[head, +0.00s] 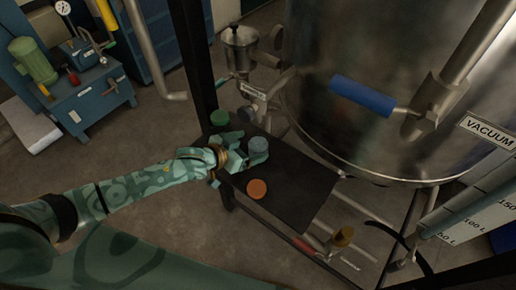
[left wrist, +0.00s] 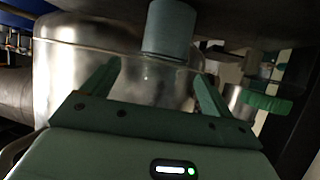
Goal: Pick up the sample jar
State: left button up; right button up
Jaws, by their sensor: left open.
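A grey-blue cylinder (head: 258,145) stands on a dark shelf (head: 300,185). My left gripper (head: 242,150) is open beside it, with its fingers pointing at it. In the left wrist view, which looks upside down, the cylinder (left wrist: 168,28) shows past the open fingers (left wrist: 157,74), roughly in line with the gap; no grip on it shows. A green-lidded jar (head: 219,118) stands on the shelf's far left corner; its green lid (left wrist: 265,101) also shows in the wrist view. The frames do not settle which one is the sample jar. My right gripper is not in view.
An orange-brown round item (head: 257,189) is at the shelf's front edge. A large steel vessel (head: 370,90) with a blue-gripped handle (head: 362,95) stands behind the shelf. A dark post (head: 195,60) rises near its left corner. A blue pump unit (head: 92,95) stands far left.

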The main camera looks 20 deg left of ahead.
pick_arm(q)
jog(key=b+x, duration=0.1)
jog(key=x, duration=0.3)
jog(key=shift+w+f, duration=0.1)
jog(key=shift+f, duration=0.15)
jog(key=shift+w+f, duration=0.1)
jog(key=shift+w, duration=0.15)
jog(key=c, duration=1.2)
jog(key=shift+o, duration=0.2)
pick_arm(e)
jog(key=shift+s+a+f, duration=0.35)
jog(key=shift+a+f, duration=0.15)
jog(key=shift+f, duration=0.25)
pick_arm(q)
jog(key=shift+r, duration=0.2)
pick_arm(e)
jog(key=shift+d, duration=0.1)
